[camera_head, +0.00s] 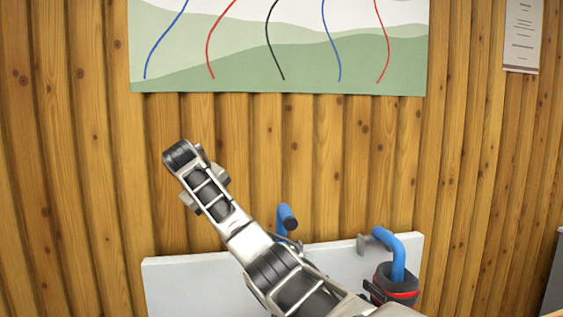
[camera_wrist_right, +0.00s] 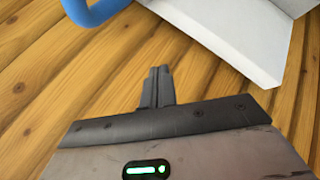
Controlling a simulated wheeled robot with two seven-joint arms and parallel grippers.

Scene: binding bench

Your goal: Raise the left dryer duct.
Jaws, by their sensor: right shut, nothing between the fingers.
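The left dryer duct (camera_head: 283,211) is a blue tube with a dark end, standing in front of the white panel; my right arm hides its lower part. The right duct (camera_head: 391,243) is a blue bent tube that goes down into a dark boot-like thing with a red band (camera_head: 397,292). My right arm reaches up and left across the head view, its wrist left of and above the left duct; its fingertips are hidden there. In the right wrist view my right gripper (camera_wrist_right: 157,87) is shut and empty, apart from a curved blue tube (camera_wrist_right: 94,14). My left gripper is out of view.
A white panel (camera_head: 200,285) stands against the plank wall (camera_head: 90,170); its edge also shows in the wrist view (camera_wrist_right: 225,40). A grey bracket (camera_head: 362,244) is beside the right duct. A poster (camera_head: 200,65) and a notice (camera_head: 522,35) hang above. The wall left of my arm is clear.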

